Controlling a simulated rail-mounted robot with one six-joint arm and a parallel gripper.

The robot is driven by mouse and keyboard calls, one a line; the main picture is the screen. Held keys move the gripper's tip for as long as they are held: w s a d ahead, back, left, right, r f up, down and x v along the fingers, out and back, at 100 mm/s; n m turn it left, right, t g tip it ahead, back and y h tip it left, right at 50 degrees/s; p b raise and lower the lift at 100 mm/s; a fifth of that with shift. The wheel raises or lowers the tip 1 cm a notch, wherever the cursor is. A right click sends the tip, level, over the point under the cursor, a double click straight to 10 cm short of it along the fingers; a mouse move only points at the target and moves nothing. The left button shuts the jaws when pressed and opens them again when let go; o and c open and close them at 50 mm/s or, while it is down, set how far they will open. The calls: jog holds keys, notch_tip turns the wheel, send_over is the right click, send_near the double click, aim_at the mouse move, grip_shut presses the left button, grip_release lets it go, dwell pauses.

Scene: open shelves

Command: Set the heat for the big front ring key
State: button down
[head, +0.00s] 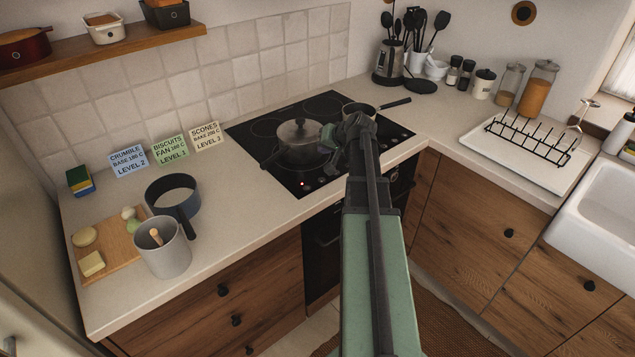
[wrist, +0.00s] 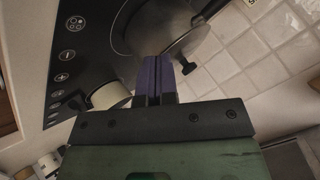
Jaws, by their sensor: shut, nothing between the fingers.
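The black glass hob (head: 325,172) is set in the counter, with a row of touch keys along its front edge and a red light (head: 302,184) lit near its front left. In the wrist view a ring-symbol key (wrist: 75,22) shows at the upper left, with a plus key (wrist: 62,77) and other round keys in the same row. My gripper (head: 330,137) is above the hob, its shut fingers (wrist: 152,62) empty and apart from these keys. A lidded steel pot (head: 298,140) stands on the hob and shows close beyond the fingers in the wrist view.
A small dark-handled pan (head: 362,108) is at the hob's back right, partly hidden by my arm. Recipe cards (head: 168,150) stand by the tiled wall. A grey pitcher (head: 162,250) and a dark saucepan (head: 172,190) are on the left counter.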

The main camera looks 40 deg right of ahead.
jog(key=b, duration=0.9)
send_near(318, 177)
jog(key=shift+w+a+f, duration=0.1)
jog(key=shift+w+f, duration=0.3)
jog(key=shift+w, duration=0.45)
jog(key=shift+w+a+f, duration=0.1)
jog(key=shift+w+f, duration=0.35)
jog(key=shift+w, duration=0.35)
jog(key=shift+w+f, duration=0.4)
jog(key=shift+w, duration=0.45)
jog(key=shift+f, duration=0.1)
jog(key=shift+f+b, duration=0.35)
jog(key=shift+f+b, duration=0.3)
jog(key=shift+s+f, duration=0.15)
jog(key=shift+s, duration=0.05)
jog(key=shift+a, duration=0.1)
jog(key=shift+w+r+p, duration=0.2)
jog(key=shift+r+p, duration=0.35)
jog(key=shift+r, duration=0.15)
